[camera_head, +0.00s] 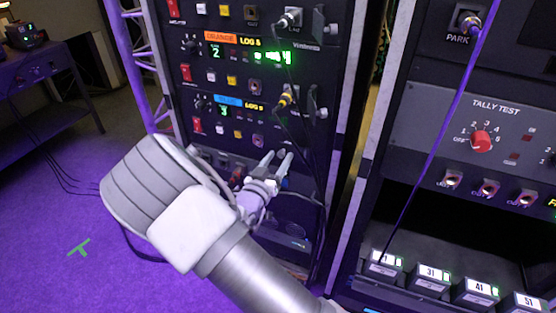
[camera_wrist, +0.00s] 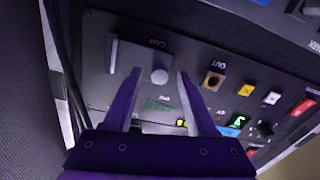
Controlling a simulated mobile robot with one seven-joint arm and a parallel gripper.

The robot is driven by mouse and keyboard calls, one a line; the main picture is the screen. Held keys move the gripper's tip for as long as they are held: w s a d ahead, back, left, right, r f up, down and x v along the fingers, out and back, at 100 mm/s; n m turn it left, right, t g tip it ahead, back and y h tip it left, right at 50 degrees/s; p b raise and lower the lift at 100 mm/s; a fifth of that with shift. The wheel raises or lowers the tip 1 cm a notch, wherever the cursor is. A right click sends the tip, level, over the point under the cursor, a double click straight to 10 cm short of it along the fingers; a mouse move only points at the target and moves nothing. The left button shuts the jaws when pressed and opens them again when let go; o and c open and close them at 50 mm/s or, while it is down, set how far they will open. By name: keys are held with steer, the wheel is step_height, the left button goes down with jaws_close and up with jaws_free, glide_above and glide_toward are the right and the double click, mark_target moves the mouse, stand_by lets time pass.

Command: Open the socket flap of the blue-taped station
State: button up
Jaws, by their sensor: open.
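The blue-taped station is on the left rack; its blue tape (camera_head: 228,101) sits left of a LOG 5 label. In the wrist view, where the panel appears upside down, a dark flap (camera_wrist: 137,58) marked CAM appears closed. It has a round pale knob (camera_wrist: 159,76) and an upright bar at its left edge. My gripper (camera_head: 277,156) is at this station's lower right and hides its flap in the head view. In the wrist view my gripper (camera_wrist: 158,73) is open, with one fingertip on each side of the knob. I cannot tell whether they touch it.
The orange-taped station (camera_head: 222,38) is above, with a yellow cable plug (camera_head: 287,98) and a hanging cable close to my gripper. The Tally Test panel (camera_head: 490,118) is on the right rack. An OUT socket (camera_wrist: 213,80) is beside the flap. Open purple floor (camera_head: 60,200) lies left.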

steer(key=shift+c, duration=0.2)
jaws_close()
stand_by(1.3)
